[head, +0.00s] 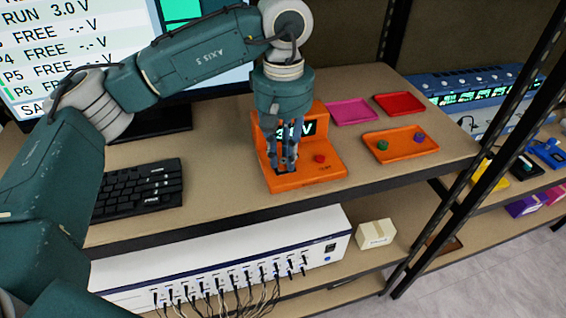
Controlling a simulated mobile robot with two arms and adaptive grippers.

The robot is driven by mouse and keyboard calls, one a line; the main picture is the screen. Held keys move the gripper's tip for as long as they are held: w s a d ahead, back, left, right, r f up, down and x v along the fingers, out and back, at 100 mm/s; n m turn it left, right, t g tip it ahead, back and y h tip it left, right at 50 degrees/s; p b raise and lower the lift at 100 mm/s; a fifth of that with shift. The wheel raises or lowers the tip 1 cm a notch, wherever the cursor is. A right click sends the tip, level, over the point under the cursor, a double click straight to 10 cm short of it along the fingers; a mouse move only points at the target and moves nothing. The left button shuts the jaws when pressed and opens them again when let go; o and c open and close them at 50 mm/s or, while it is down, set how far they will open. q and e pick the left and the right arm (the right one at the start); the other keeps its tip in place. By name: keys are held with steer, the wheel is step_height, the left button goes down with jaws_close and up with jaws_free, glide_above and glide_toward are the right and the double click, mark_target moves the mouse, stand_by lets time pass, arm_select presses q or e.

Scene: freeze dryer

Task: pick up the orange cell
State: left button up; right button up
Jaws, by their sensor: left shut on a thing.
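My left gripper (284,160) points down at the orange tester (322,174) on the bench, its fingertips at the tester's flat front part. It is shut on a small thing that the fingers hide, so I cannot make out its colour. I see no separate orange cell. The tester's display (308,129) is lit and partly covered by the gripper; it seems to read a voltage. A round red piece (320,158) sits on the tester, right of the fingers. My right gripper is not in view.
Right of the tester, an orange tray (400,152) holds a green cell (382,145) and a purple cell (418,136). Pink (352,111) and red (399,103) trays look empty. A keyboard (139,188) and monitor (60,50) stand left. A dark rack post (480,150) rises at right.

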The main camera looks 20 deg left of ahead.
arm_select(q)
steer(key=shift+r, duration=0.1)
steer(key=shift+r+p, duration=1.5)
steer(key=shift+r, duration=0.9)
